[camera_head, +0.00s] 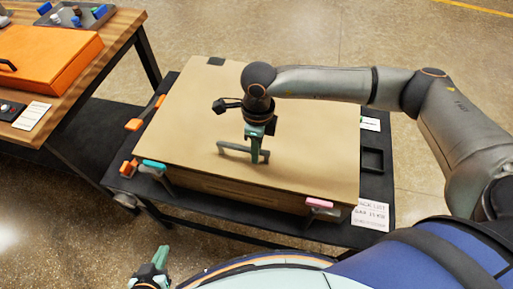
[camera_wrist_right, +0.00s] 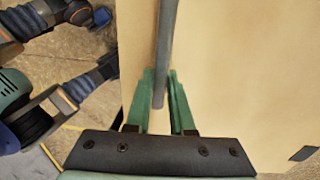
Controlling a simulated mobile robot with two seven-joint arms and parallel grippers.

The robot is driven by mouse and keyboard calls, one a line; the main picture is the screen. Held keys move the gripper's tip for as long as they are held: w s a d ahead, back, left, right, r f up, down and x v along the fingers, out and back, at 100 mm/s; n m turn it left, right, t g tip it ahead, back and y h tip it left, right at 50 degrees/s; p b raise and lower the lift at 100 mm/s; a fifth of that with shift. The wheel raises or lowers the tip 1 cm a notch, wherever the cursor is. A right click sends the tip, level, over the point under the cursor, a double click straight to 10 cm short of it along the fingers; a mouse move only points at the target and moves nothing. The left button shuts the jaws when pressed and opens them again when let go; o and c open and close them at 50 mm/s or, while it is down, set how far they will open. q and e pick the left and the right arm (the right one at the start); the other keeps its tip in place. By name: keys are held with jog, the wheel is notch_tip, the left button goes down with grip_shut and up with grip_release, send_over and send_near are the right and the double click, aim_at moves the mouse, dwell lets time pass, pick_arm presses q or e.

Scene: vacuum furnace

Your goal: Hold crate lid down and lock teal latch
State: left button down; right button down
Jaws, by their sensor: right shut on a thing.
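The crate lid (camera_head: 190,110) is a flat tan panel lying on the wooden crate (camera_head: 235,190). A grey bar handle (camera_head: 233,150) stands on the lid, and it also shows in the right wrist view (camera_wrist_right: 165,45). My right gripper (camera_head: 256,158) is shut on this handle; its green fingers (camera_wrist_right: 160,88) sit either side of the bar. The teal latch (camera_head: 154,164) is at the crate's front left corner. My left gripper (camera_head: 158,262) is low at the bottom of the head view, apart from the crate and the latch; its finger gap is unclear.
A pink latch (camera_head: 319,203) is at the crate's front right. Orange pieces (camera_head: 133,124) lie along the left edge of the black cart (camera_head: 376,190). A paper label (camera_head: 371,216) is at the right. A wooden table (camera_head: 110,30) with an orange case (camera_head: 45,60) stands left.

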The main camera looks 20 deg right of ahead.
pick_arm(q)
jog(key=shift+f+b, duration=0.55)
jog(key=shift+f, duration=0.1)
dwell(0.4)
